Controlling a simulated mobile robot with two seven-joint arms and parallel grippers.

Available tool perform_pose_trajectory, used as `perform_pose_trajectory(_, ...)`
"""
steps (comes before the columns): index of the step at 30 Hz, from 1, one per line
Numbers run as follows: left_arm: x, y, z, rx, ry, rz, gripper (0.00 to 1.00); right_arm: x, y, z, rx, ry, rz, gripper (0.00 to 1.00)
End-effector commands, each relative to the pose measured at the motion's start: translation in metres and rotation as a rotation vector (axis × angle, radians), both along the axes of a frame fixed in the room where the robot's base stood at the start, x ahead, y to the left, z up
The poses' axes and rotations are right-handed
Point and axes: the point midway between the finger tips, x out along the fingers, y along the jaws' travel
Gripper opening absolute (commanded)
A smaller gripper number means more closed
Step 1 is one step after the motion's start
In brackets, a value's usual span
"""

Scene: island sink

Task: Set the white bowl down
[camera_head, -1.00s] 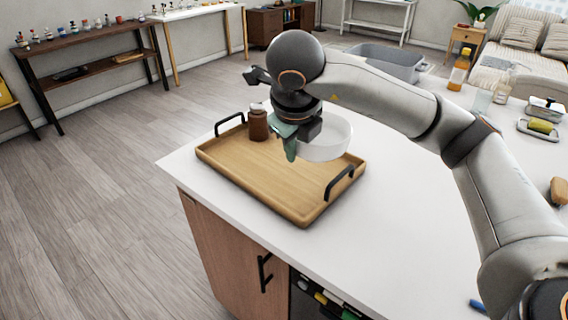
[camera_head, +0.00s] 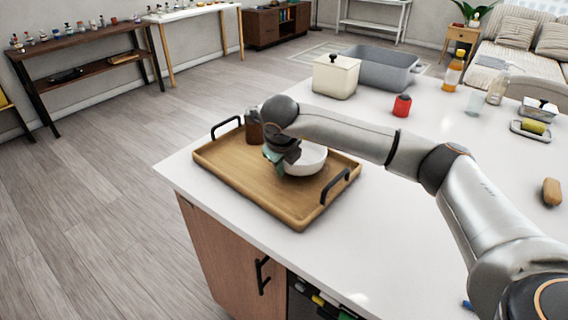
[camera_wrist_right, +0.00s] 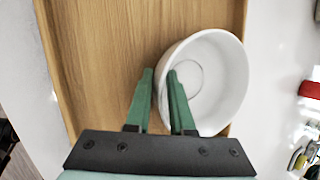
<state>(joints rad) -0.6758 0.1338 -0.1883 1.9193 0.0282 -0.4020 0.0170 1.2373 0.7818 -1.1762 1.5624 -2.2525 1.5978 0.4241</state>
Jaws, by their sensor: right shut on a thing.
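The white bowl (camera_head: 312,161) is upright at the right part of the wooden tray (camera_head: 240,175), on its surface or very close above it; I cannot tell which. My right gripper (camera_head: 275,160) is shut on the bowl's near-left rim. In the right wrist view, the green fingers (camera_wrist_right: 160,72) straddle the wall of the bowl (camera_wrist_right: 225,75), one inside and one outside. The inside of the bowl looks empty. The tray (camera_wrist_right: 95,40) fills the left of that view. My left gripper is not in view.
A brown bottle (camera_head: 254,130) stands on the tray, left of my gripper. The tray has raised black handles (camera_head: 335,186). Behind are a cream canister (camera_head: 336,77), a red jar (camera_head: 402,105) and a grey basin (camera_head: 378,70).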

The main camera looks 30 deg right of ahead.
Motion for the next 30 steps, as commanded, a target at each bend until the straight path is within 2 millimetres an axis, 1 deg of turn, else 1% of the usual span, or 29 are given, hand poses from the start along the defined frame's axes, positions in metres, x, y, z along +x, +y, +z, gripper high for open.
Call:
perform_pose_trajectory(8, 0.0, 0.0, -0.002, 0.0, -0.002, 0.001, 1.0, 0.0, 0.0, -0.001, 0.0, -0.004, -0.001, 0.0)
perform_pose_trajectory(9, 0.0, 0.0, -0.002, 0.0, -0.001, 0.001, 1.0, 0.0, 0.0, -0.002, 0.0, -0.001, -0.001, 0.22)
perform_pose_trajectory(12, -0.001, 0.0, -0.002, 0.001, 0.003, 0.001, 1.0, 0.0, 0.0, -0.001, -0.001, -0.001, -0.001, 0.33)
perform_pose_trajectory(19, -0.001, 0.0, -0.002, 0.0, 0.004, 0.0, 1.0, 0.0, 0.0, -0.001, 0.0, 0.0, -0.001, 0.34)
perform_pose_trajectory(23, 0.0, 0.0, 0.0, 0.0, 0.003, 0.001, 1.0, -0.001, 0.001, 0.005, 0.001, -0.002, 0.0, 0.34)
perform_pose_trajectory(26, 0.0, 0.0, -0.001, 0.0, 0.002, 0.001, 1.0, -0.006, 0.005, 0.018, 0.001, -0.005, 0.001, 0.34)
perform_pose_trajectory(30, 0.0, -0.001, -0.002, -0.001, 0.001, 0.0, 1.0, -0.016, 0.013, 0.045, 0.002, -0.007, 0.001, 0.34)
